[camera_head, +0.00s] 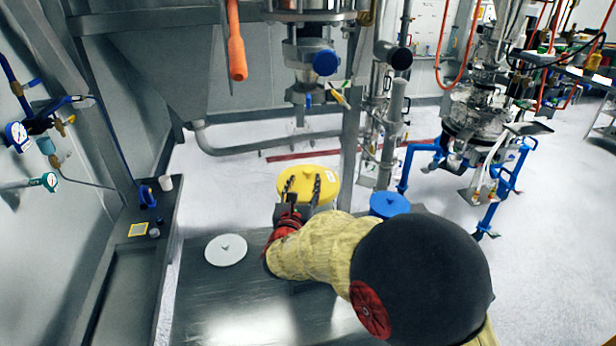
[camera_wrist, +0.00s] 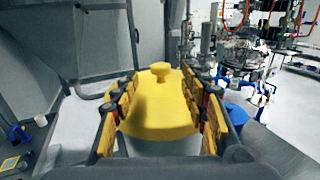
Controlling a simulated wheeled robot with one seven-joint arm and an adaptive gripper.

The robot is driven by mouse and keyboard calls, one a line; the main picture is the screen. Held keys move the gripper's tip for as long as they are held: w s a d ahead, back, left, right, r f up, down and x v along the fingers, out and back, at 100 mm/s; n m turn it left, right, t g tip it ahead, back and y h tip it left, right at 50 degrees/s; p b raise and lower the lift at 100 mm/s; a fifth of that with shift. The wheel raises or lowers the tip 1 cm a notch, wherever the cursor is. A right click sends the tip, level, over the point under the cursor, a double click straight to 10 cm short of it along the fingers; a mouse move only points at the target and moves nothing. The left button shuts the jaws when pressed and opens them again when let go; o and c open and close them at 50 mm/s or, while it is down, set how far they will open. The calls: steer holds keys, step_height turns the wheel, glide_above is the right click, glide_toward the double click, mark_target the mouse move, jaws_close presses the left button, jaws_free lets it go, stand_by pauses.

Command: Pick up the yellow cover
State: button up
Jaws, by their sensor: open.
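The yellow cover (camera_head: 322,178) is a round lid with a knob on top. In the head view it lies beyond my gripper (camera_head: 300,184), whose fingers overlap its near left part. In the wrist view the cover (camera_wrist: 160,106) shows between the two spread fingers of my gripper (camera_wrist: 160,112), its knob upright in the middle. A pale round body shows below the cover's near edge. My gripper is open. I cannot tell whether the fingers touch the cover.
A white lid (camera_head: 226,250) lies on the metal table (camera_head: 215,305) to the left. A blue lid (camera_head: 389,204) is to the right of the yellow cover. An orange-handled tool (camera_head: 237,58) and a blue-capped valve (camera_head: 326,62) hang above. A dark ledge (camera_head: 118,255) runs along the left.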

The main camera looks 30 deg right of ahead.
mark_target(307, 174)
steer(key=p+x, duration=0.1)
steer(key=x, duration=0.6)
steer(key=shift+c, duration=0.5)
jaws_close()
